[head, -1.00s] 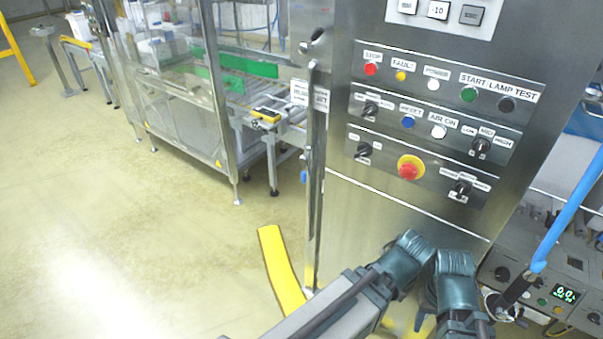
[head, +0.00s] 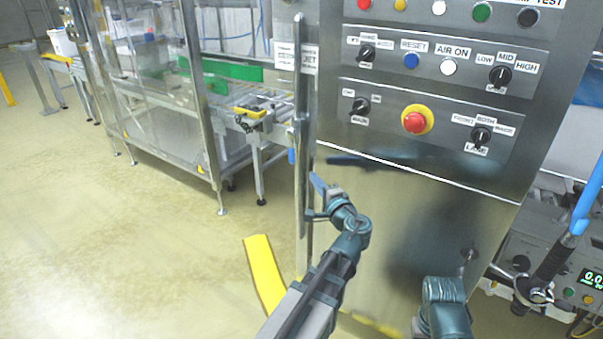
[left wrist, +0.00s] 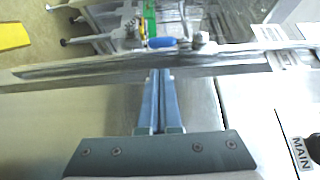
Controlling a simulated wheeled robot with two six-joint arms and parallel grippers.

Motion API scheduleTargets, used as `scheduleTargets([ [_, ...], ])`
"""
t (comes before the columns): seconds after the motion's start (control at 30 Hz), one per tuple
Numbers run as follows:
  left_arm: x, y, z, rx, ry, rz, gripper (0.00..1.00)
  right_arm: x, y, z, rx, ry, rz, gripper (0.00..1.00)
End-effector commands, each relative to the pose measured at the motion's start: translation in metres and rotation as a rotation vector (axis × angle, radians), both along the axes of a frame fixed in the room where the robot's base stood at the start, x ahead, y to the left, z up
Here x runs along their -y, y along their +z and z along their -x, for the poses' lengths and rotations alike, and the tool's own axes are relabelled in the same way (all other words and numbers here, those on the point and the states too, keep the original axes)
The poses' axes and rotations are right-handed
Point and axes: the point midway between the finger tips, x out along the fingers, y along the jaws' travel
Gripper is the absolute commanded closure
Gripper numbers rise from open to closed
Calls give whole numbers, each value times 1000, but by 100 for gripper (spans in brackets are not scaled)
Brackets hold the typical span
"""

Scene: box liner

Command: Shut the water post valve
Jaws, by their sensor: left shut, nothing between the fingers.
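A slim grey vertical post (head: 300,120) stands at the left edge of the steel control cabinet. A small blue part (head: 291,156), which looks like the valve handle, sits on its left side. In the left wrist view the blue part (left wrist: 161,42) lies just beyond the long metal bar, beside a metal fitting (left wrist: 203,41). My left gripper (head: 315,180) is shut and empty, its blue fingers close to the post, below and right of the blue part. In the left wrist view my left gripper (left wrist: 160,75) points at the bar; contact cannot be told. My right gripper does not show.
The control cabinet (head: 400,185) with knobs and a red emergency button (head: 414,122) stands right of the post. A yellow floor strip (head: 262,270) lies below. A conveyor machine (head: 165,120) stands back left. A blue pipe (head: 588,195) is at right.

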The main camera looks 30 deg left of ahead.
Motion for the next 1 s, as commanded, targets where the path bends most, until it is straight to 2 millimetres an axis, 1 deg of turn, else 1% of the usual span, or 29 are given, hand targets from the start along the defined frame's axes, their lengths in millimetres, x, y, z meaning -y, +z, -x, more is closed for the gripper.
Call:
scheduleTargets([
  [0.13, -2, 1, -2, 0, 0, -5, 100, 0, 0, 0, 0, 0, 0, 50],
  [0.23, -9, 1, -9, 0, 1, -4, 100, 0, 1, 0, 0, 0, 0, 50],
  [0.5, -47, 1, -38, 0, 3, -2, 100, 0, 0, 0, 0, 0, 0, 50],
  [0.7, -68, 1, -55, 0, 2, -1, 100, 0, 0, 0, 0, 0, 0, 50],
  [0.83, -76, 1, -60, 0, 1, -1, 100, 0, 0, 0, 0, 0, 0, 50],
  [1.0, -79, 1, -62, 0, 0, -1, 100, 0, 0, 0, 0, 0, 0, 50],
])
